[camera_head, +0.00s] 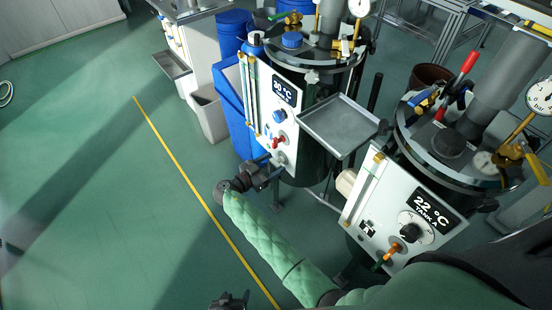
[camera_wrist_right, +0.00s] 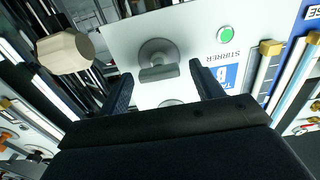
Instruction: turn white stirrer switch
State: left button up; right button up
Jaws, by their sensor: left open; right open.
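In the right wrist view a grey stirrer switch (camera_wrist_right: 158,64) with a raised bar handle sits on a pale panel (camera_wrist_right: 195,25), beside the word STIRRER and a lit green lamp (camera_wrist_right: 225,35). My right gripper (camera_wrist_right: 163,82) is open, its fingers on either side of the switch's lower part in the picture; contact is not visible. My left gripper (camera_head: 230,301) is at the bottom edge, partly cut off.
The Tank A panel (camera_head: 395,217) stands to the right, with a black dial and an orange valve. A metal tray (camera_head: 340,125) juts out between the tanks. A beige cylinder (camera_wrist_right: 65,52) is left of the switch. The green floor (camera_head: 110,200) is open to the left.

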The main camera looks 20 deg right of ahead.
jog(key=shift+c, duration=0.8)
jog(key=c, duration=0.8)
